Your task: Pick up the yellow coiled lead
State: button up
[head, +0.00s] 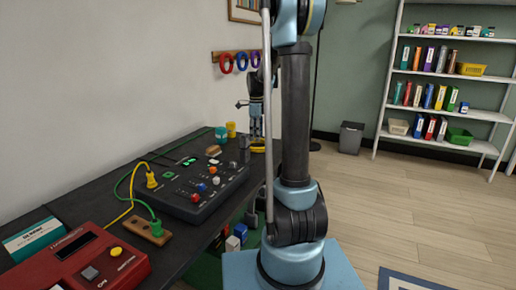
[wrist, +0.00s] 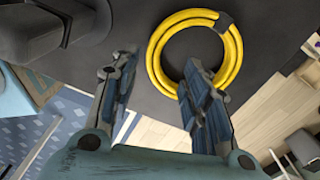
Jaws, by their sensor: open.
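The yellow coiled lead (wrist: 154,58) lies as a ring on the dark worktop, with a dark band at its upper right, in the wrist view. In the head view only a small yellow part of it (head: 258,149) shows at the bench's far end, partly behind my arm. My gripper (wrist: 155,72) is open and empty. Its left finger is outside the ring, to the left. Its right finger overlaps the ring's lower edge in the picture; I cannot tell whether they touch. In the head view my gripper (head: 256,128) is just above the lead.
A black console (head: 193,190) with knobs and plugged yellow and green cables stands on the bench. A red instrument (head: 75,262) and a teal box (head: 33,238) are nearer. A teal pot (head: 221,135) and a yellow pot (head: 231,129) stand near the lead. Coloured coils (head: 227,64) hang on the wall.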

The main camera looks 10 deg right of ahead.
aim_at(253, 149)
jog(key=shift+s+a+f, duration=0.1)
jog(key=shift+s+f, duration=0.1)
jog(key=shift+f, duration=1.4)
jog(key=shift+s+a+f, duration=0.1)
jog(key=shift+s+f, duration=0.05)
jog(key=shift+f, duration=1.4)
grip_shut()
